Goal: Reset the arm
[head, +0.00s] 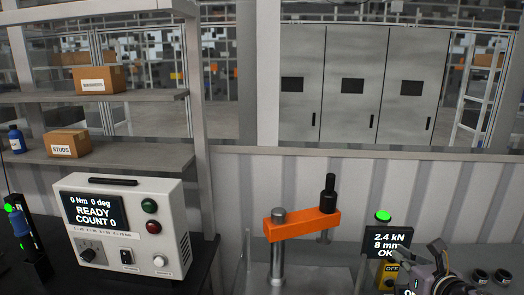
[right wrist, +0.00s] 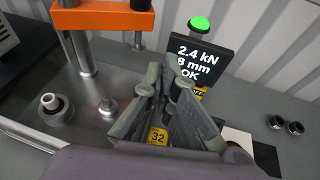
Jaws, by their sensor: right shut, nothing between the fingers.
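My right gripper (head: 436,262) is at the lower right of the head view, in front of the press readout. In the right wrist view its grey fingers (right wrist: 166,80) come together at the tips, with nothing held between them. The readout screen (head: 388,243) shows 2.4 kN, 8 mm and OK, under a lit green lamp (head: 383,216). It also shows in the right wrist view (right wrist: 200,60), just beyond the fingertips. My left gripper is not in view.
An orange-armed press (head: 302,225) stands left of my right gripper; its metal base plate (right wrist: 82,108) carries round fittings. A white READY controller (head: 125,225) stands at left. Shelves hold boxes marked BANNERS (head: 99,80) and STUDS (head: 68,143). Black knobs (right wrist: 285,125) lie right of the fingers.

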